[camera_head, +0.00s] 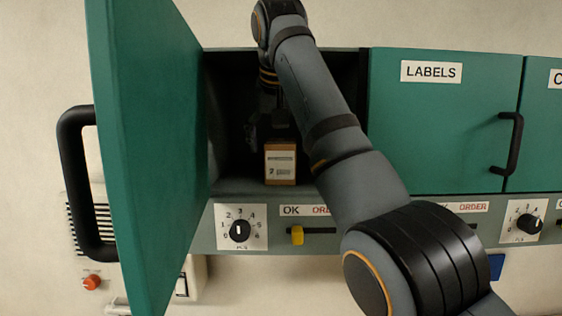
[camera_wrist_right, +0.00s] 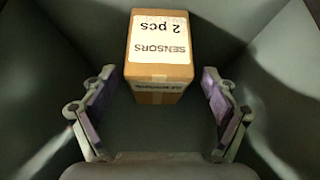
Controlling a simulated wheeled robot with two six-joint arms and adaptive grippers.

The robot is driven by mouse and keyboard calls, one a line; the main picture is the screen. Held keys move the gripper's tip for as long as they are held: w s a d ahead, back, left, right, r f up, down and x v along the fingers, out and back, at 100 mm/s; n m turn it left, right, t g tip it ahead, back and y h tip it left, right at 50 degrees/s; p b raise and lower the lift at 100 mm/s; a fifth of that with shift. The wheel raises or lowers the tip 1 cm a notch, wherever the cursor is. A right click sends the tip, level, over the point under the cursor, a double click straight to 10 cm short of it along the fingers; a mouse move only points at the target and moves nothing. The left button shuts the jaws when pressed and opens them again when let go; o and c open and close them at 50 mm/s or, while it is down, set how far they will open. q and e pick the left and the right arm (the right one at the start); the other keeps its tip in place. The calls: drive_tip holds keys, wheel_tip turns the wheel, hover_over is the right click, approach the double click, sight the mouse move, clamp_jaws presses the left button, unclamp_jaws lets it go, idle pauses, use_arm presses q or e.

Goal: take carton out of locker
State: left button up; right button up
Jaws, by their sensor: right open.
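The carton (camera_head: 280,164) is a small brown box with a white label, standing on the floor of the open locker (camera_head: 232,186). In the right wrist view the carton (camera_wrist_right: 160,62) reads "SENSORS 2 pcs" on top. My right arm reaches into the locker from the right. My right gripper (camera_head: 268,128) is dark and hard to make out in the locker's shadow, behind and above the carton. In the wrist view the right gripper (camera_wrist_right: 158,112) is open, with its fingers apart on either side and the carton ahead between them, untouched. My left gripper is out of view.
The green locker door (camera_head: 150,150) stands wide open at the left, with a black handle (camera_head: 75,185). A closed LABELS door (camera_head: 440,120) is at the right. Below are a dial (camera_head: 240,230) and a yellow slider (camera_head: 297,235). Locker walls are close around the gripper.

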drive_tip(key=p+x, duration=0.2)
drive_tip(key=x, duration=0.1)
drive_tip(key=shift+w+f, duration=0.15)
drive_tip(key=shift+w, duration=0.15)
drive_tip(key=shift+w+f, duration=0.1)
drive_tip(key=shift+f, duration=0.15)
drive_tip(key=shift+d+f, duration=0.1)
drive_tip(key=shift+f, duration=0.15)
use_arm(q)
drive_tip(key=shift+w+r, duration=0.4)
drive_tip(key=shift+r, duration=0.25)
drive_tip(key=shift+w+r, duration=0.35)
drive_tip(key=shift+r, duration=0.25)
use_arm(e)
drive_tip(key=c, duration=1.6)
